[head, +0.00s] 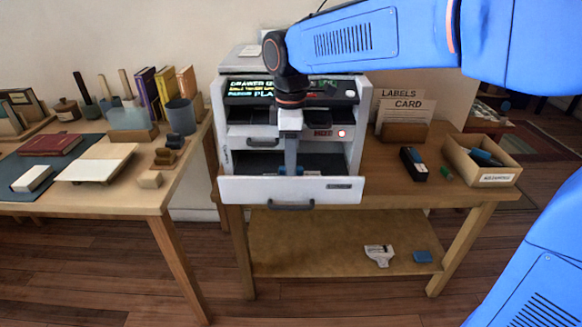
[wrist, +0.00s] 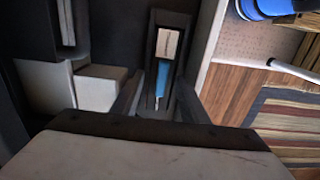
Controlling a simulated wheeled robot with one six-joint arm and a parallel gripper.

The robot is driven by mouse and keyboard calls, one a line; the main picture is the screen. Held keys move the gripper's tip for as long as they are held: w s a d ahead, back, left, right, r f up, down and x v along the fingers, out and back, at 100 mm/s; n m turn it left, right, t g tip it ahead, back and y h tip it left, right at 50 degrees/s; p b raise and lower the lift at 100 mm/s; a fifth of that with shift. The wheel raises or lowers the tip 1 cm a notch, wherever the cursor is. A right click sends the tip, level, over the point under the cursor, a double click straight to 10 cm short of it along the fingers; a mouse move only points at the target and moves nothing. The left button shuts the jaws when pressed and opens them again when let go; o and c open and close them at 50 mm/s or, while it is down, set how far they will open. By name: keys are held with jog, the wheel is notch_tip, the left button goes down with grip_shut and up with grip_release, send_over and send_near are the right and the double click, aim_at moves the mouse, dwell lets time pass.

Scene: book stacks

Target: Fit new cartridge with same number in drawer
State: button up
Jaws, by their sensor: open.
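A white printer-like machine (head: 353,140) stands on the right table, with its lower front drawer (head: 240,190) pulled out. Its lit screen (head: 250,88) shows a line starting "DRAWER", partly hidden by my arm. My gripper (head: 291,170) points down into the open drawer. In the wrist view its two fingers (wrist: 160,103) are apart, one on each side of a narrow dark slot. In that slot sits a cartridge with a blue body (wrist: 162,80) and a pale label (wrist: 168,43). I cannot read its number, nor tell whether the fingers touch it.
A cardboard box (head: 497,179) with blue items stands at the right, beside a black block (head: 413,164) and a small green piece (head: 446,174). Card signs (head: 410,110) stand behind. The left table (head: 130,192) holds books.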

notch_tip(320, 180, up, 10)
jog(key=s+d+f+m+t, duration=0.15)
jog(key=s+d+m, duration=0.25)
jog(key=d, duration=0.4)
jog(key=s+d+f+m+t, duration=0.1)
jog(key=s+d+f+m, duration=0.25)
jog(key=d, duration=0.45)
jog(key=s+d+f+m+t, duration=0.2)
jog(key=s+d+f+m, duration=0.8)
jog(key=s, duration=0.3)
jog(key=shift+d+f, duration=0.55)
jog(key=shift+f, duration=0.3)
jog(key=shift+c, duration=0.2)
